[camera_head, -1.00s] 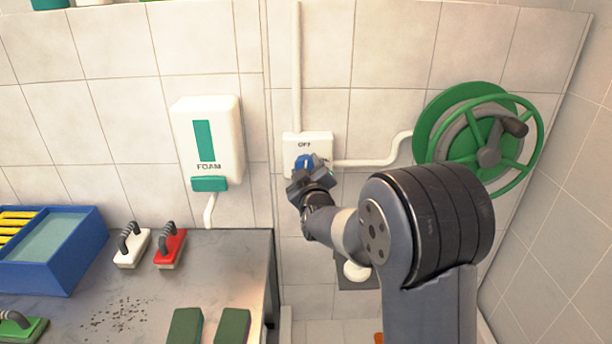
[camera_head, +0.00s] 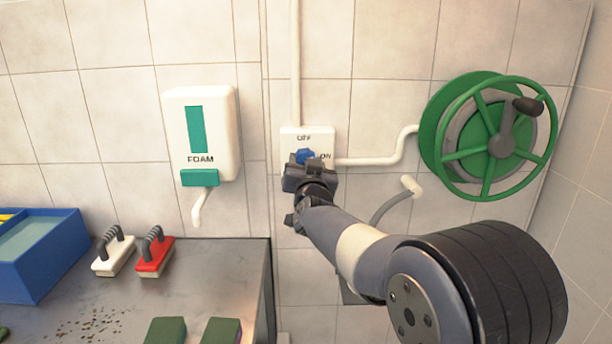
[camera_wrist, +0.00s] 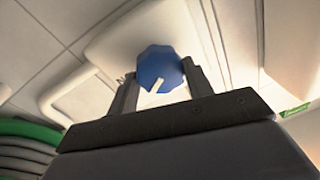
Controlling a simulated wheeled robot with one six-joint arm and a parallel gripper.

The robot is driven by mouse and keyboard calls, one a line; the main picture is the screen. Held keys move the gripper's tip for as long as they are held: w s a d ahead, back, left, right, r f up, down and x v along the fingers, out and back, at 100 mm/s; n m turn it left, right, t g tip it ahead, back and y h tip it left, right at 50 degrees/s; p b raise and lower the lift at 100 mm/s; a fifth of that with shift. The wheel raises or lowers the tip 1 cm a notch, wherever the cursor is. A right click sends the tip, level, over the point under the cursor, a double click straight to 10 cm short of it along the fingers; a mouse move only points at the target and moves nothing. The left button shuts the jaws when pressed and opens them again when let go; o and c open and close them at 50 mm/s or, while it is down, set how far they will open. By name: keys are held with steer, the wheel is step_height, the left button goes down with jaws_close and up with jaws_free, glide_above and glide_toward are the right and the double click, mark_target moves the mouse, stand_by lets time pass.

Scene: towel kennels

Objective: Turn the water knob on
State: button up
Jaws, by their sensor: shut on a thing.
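The water knob (camera_head: 305,156) is blue and sits on a white wall plate (camera_head: 318,134) marked OFF at the top and ON at the right. In the wrist view the knob (camera_wrist: 160,68) shows a white pointer line between my two fingers. My gripper (camera_head: 306,166) is shut on the knob, one finger on each side; the wrist view shows my gripper (camera_wrist: 163,85) too. The pointer's exact setting against the marks is hard to tell.
A white pipe runs right from the plate to a green hose reel (camera_head: 488,136). A foam dispenser (camera_head: 202,135) hangs to the left. Below it, a metal table (camera_head: 215,270) holds a white brush (camera_head: 114,252), a red brush (camera_head: 155,252) and a blue bin (camera_head: 45,262).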

steer(key=m+h+b, duration=0.1)
steer(key=m+b, duration=0.1)
steer(key=m, duration=0.5)
steer(key=shift+f, duration=0.1)
steer(key=shift+m, duration=0.3)
steer(key=o, duration=1)
steer(key=shift+b, duration=0.3)
steer(key=s, duration=0.3)
steer(key=s+f, duration=0.1)
steer(key=s, duration=0.6)
steer(key=shift+s+f+b, duration=0.15)
steer(key=shift+s+b, duration=0.2)
steer(key=shift+b, duration=0.05)
steer(key=w, duration=0.3)
steer(key=w+r, duration=0.1)
steer(key=w, duration=0.3)
steer(key=w+p, duration=0.1)
steer(key=w, duration=0.2)
steer(key=shift+w+r, duration=0.2)
steer(key=shift+w, duration=0.15)
